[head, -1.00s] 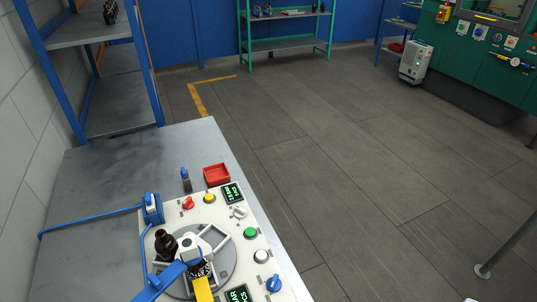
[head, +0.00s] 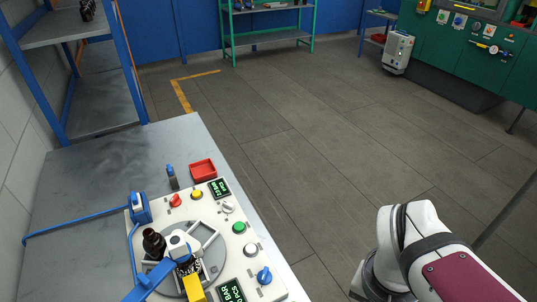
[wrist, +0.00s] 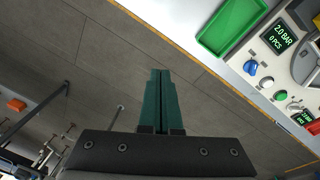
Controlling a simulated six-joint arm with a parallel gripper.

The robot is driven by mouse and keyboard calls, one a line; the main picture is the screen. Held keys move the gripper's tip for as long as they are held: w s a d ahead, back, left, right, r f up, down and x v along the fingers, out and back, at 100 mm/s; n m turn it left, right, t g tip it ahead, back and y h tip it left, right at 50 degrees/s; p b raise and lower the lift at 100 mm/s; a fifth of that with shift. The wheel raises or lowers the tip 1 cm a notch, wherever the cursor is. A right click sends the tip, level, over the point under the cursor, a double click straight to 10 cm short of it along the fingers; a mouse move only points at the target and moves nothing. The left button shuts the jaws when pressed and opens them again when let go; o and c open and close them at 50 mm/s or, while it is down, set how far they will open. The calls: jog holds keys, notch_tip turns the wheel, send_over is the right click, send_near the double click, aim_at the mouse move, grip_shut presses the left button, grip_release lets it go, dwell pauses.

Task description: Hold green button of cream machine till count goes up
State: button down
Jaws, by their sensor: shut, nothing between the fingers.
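The cream machine (head: 150,215) stands on the grey bench at lower left in the head view. Its green button (head: 239,227) sits on the right side, between a white knob and a white button. The green button also shows in the wrist view (wrist: 280,95), at the right. A display (wrist: 278,37) there reads 2.0 BAR and 0 PCS. My gripper (wrist: 160,72) is shut and empty, with its dark green fingers over the floor, well apart from the button. In the head view only my white and maroon arm shows at lower right; the gripper is out of frame.
A blue knob (head: 264,276), red button (head: 175,200) and yellow button (head: 196,194) are on the machine. A green tray (wrist: 232,25) shows in the wrist view.

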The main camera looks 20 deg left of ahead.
jog(key=w+a+n+t+h, duration=0.2)
jog(key=w+a, duration=0.1)
jog(key=w, duration=0.5)
jog(key=n+t+y, duration=0.3)
jog(key=n+t, duration=0.4)
jog(key=n, duration=0.3)
send_over(238, 229)
notch_tip(238, 229, down, 8)
jog(key=shift+f, duration=4.4)
jog(key=shift+f, duration=0.4)
jog(key=shift+f, duration=0.5)
